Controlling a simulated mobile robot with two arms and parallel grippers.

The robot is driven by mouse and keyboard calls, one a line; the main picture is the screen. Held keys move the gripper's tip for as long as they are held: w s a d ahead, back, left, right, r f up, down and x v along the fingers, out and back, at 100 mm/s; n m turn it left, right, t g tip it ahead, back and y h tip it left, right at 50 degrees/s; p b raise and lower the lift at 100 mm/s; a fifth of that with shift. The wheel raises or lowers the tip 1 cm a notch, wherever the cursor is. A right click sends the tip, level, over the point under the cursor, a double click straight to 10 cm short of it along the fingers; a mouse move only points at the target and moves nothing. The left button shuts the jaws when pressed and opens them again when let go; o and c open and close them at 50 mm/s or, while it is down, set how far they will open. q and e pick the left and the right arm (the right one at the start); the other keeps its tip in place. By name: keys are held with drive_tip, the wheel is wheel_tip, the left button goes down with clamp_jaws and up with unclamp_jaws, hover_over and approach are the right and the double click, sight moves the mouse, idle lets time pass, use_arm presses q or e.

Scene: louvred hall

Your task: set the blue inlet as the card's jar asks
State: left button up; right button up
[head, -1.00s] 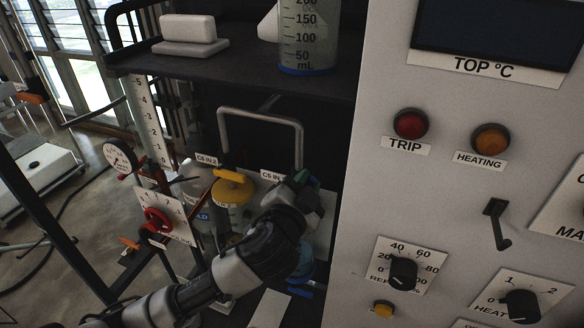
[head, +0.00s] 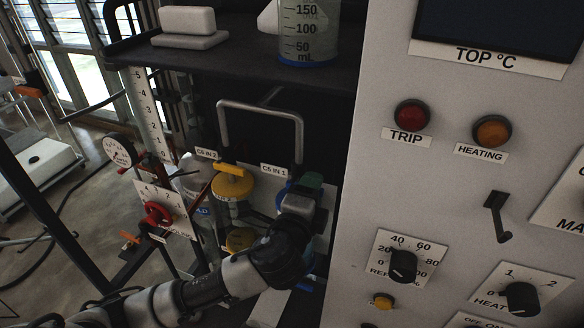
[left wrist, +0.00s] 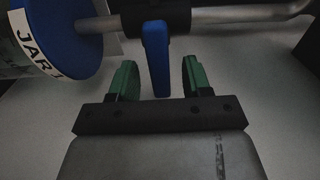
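In the left wrist view the blue inlet's lever (left wrist: 156,58) stands crosswise to a metal pipe, on a dark valve body. A blue disc (left wrist: 75,45) with a partly cut-off "JAR" label is at its left. My left gripper (left wrist: 160,78) is open, its green fingers on either side of the lever, with gaps visible on both sides. In the head view my left gripper (head: 307,184) is by the "CS IN 1" label (head: 274,170) and hides most of the blue inlet (head: 282,192). I see no readable card. My right gripper is not in view.
A metal bar frame (head: 260,108) stands behind. The grey control panel (head: 372,170) stands close on the right, and a shelf (head: 235,72) is above.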

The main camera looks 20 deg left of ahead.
use_arm(q)
drive_tip(key=s, duration=0.7)
idle(0.3)
drive_tip(key=shift+a, duration=0.15)
